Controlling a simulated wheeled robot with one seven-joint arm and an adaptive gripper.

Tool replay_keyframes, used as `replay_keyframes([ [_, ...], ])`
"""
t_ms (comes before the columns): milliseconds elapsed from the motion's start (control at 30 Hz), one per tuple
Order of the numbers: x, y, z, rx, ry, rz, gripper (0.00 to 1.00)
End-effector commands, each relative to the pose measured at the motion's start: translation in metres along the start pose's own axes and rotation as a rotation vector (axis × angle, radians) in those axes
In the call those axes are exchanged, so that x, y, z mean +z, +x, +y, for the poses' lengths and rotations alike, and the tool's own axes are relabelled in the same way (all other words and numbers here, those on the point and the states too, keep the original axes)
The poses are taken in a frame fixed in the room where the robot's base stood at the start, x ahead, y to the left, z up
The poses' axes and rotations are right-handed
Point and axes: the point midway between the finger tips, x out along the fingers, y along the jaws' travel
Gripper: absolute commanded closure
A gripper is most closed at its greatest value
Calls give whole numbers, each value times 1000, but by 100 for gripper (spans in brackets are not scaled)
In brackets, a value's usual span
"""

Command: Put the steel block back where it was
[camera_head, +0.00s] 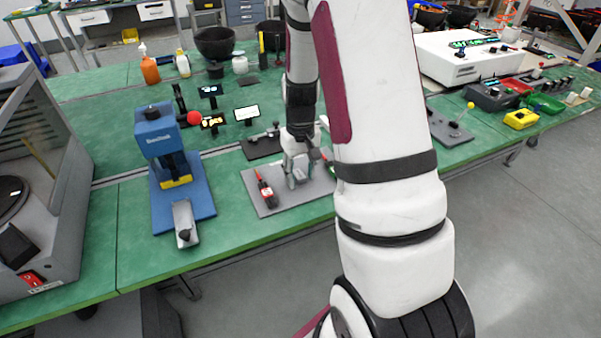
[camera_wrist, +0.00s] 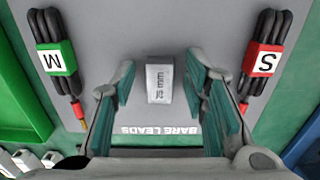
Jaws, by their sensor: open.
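The steel block (camera_wrist: 160,84) is a small light-grey block with "mm" lettering on its face, on the grey mat (camera_wrist: 120,25). In the wrist view it lies between the spread fingers of my gripper (camera_wrist: 163,90), with a gap on each side. My gripper is open and points down over the mat. In the head view my gripper (camera_head: 297,172) is low over the same mat (camera_head: 258,177); I cannot make out the block there. The lettering "BARE LEADS" on the mat shows near the finger bases.
A black cable bundle with a green M tag (camera_wrist: 55,58) lies left of the block, one with a red S tag (camera_wrist: 263,60) right. A blue press stand (camera_head: 165,150) stands left of the mat. A black plate (camera_head: 262,146) lies behind it.

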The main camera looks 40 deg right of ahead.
Motion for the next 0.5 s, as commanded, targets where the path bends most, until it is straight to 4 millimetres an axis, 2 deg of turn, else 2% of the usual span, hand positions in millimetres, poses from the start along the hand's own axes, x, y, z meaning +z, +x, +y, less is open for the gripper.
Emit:
replay_keyframes([
  [167,-1,-23,0,1,-1,6,60],
  [500,-1,-92,0,1,0,5,60],
])
